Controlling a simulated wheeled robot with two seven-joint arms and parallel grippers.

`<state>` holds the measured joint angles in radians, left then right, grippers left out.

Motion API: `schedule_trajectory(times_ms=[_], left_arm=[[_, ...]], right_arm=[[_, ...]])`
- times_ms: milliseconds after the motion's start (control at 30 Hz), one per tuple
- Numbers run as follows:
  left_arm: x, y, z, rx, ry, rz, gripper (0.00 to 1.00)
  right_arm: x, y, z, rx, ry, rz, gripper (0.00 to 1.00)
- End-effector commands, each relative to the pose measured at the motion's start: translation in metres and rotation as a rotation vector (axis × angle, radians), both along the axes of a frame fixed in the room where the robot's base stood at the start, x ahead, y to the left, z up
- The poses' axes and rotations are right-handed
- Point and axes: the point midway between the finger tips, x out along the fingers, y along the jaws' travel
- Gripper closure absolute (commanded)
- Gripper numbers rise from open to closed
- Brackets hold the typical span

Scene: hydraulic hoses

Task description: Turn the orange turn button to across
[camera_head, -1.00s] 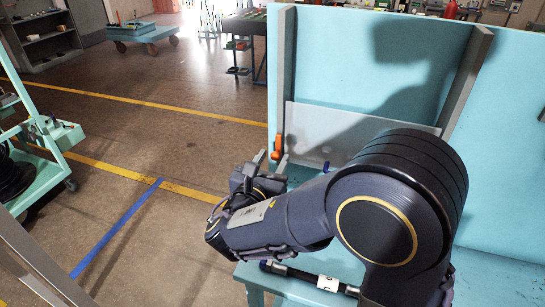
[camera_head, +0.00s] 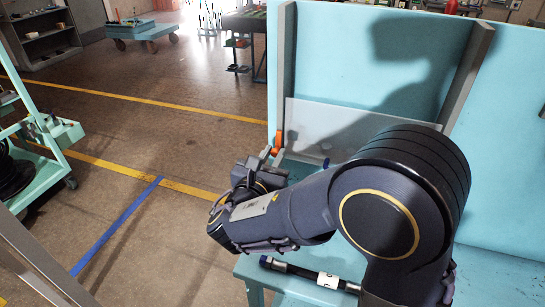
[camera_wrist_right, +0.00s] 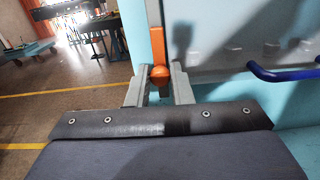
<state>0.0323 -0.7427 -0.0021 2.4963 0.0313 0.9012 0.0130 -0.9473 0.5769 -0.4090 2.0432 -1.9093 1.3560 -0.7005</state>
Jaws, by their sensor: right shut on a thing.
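The orange turn button (camera_head: 277,142) sits at the lower left edge of the pale panel (camera_head: 310,125). In the right wrist view the orange turn button (camera_wrist_right: 158,44) stands upright, its long part pointing up from a rounded lower end. My right gripper (camera_head: 272,156) reaches it from below and in front. In the right wrist view my right gripper (camera_wrist_right: 160,80) has one finger on each side of the rounded end, closed on it. The fingers hide part of the button's lower end in the head view. My left gripper is not in view.
A blue handle (camera_wrist_right: 284,73) sticks out of the panel to the right of the button. A black hose (camera_head: 305,274) with a white label lies on the turquoise bench below my right arm. A grey upright (camera_head: 286,60) stands just above the button. Open floor lies left.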

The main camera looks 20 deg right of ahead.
Motion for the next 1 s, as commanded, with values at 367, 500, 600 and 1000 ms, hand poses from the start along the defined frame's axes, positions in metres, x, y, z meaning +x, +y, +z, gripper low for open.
schedule_trajectory(times_ms=[367, 500, 600, 1000], left_arm=[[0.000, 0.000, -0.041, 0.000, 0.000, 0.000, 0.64], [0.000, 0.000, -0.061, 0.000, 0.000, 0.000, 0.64], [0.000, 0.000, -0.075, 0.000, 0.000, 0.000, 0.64], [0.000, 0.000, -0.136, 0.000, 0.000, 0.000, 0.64]], right_arm=[[0.000, -0.001, -0.007, 0.210, -0.142, -0.001, 1.00], [0.000, -0.001, -0.007, 0.320, -0.217, -0.001, 1.00], [-0.001, -0.001, -0.008, 0.399, -0.270, 0.000, 1.00], [-0.001, -0.002, -0.009, 0.715, -0.483, 0.000, 1.00]])
